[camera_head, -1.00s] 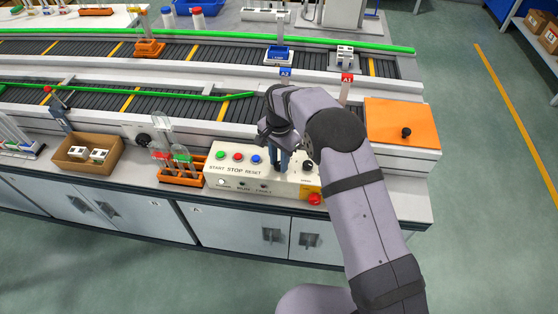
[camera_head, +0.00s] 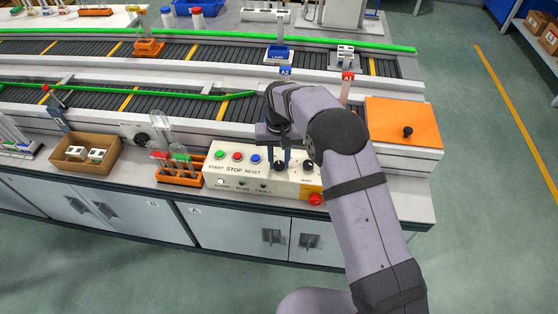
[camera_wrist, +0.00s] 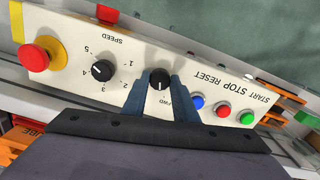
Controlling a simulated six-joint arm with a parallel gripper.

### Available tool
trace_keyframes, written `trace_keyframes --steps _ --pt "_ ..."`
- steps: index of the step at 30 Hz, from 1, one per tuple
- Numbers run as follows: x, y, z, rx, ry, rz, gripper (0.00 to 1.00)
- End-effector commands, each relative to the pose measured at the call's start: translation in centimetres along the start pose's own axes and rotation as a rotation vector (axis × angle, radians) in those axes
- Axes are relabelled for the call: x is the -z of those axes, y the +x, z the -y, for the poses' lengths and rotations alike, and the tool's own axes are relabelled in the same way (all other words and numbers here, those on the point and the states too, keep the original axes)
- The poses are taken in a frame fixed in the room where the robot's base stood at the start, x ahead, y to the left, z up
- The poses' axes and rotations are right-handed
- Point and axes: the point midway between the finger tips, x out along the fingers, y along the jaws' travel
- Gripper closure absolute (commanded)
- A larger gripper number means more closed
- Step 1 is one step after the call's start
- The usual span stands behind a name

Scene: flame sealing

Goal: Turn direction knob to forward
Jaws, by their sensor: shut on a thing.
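The direction knob (camera_wrist: 160,78) is a round black knob with a white pointer on the cream control panel (camera_wrist: 222,92). Its pointer faces the bottom of the wrist view, and an "FWD" label shows just below and right of it. My gripper (camera_wrist: 161,84) has its blue fingers closed on both sides of this knob. In the head view the knob (camera_head: 280,166) shows under my gripper (camera_head: 280,159), on the right half of the panel. The panel's other direction labels are hidden by the fingers.
The black speed knob (camera_wrist: 102,71) and red emergency stop (camera_wrist: 36,56) are on one side of the direction knob. The blue (camera_wrist: 197,102), red (camera_wrist: 223,110) and green (camera_wrist: 247,118) buttons are on the other. An orange tube rack (camera_head: 181,176) stands left of the panel.

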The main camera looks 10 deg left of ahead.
Motion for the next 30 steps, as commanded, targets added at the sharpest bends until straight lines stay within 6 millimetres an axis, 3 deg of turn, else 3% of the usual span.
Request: trace_keyframes --steps 12,27,28,30 --pt "0.10 -0.13 0.02 0.001 -0.193 -0.003 0.96" --pt "0.13 -0.16 0.03 0.000 -0.217 -0.004 0.96" --pt "0.13 -0.16 0.03 0.000 -0.217 -0.004 0.72" --pt "0.13 -0.15 0.03 0.000 -0.216 -0.004 0.55"
